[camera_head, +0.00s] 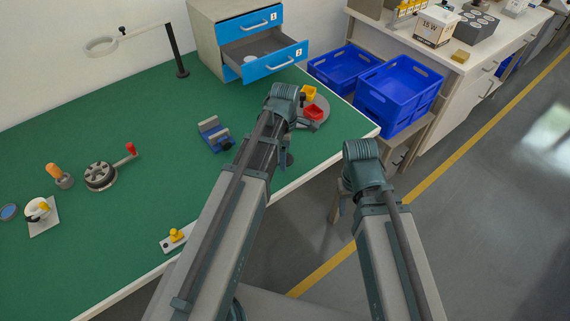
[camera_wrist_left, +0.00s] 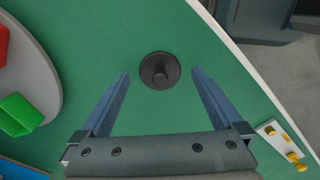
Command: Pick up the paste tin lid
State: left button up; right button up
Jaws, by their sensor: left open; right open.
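The paste tin lid appears to be the dark round disc with a knob on top (camera_wrist_left: 160,71), lying flat on the green table near its white edge. In the head view it shows partly (camera_head: 289,160) beside my left arm, which covers the rest. My left gripper (camera_wrist_left: 160,76) is open above the lid. In the wrist view the lid lies between the fingertips with a gap on both sides; they do not visibly touch it. My right gripper (camera_head: 336,212) is open and empty, hanging beyond the table's edge, partly hidden behind its arm.
A round grey tray (camera_head: 322,120) with red (camera_head: 313,112) and yellow bins stands close to the lid. A blue vise-like block (camera_head: 214,134), a drawer unit (camera_head: 205,45) with one open drawer, and blue crates (camera_head: 398,95) stand farther off.

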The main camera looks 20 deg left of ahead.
pick_arm(q)
jog(key=shift+f, duration=0.2)
pick_arm(e)
jog(key=shift+f, duration=0.2)
pick_arm(q)
jog(key=c, duration=1.4)
jog(key=shift+r, duration=0.1)
pick_arm(e)
jog(key=shift+r, duration=0.15)
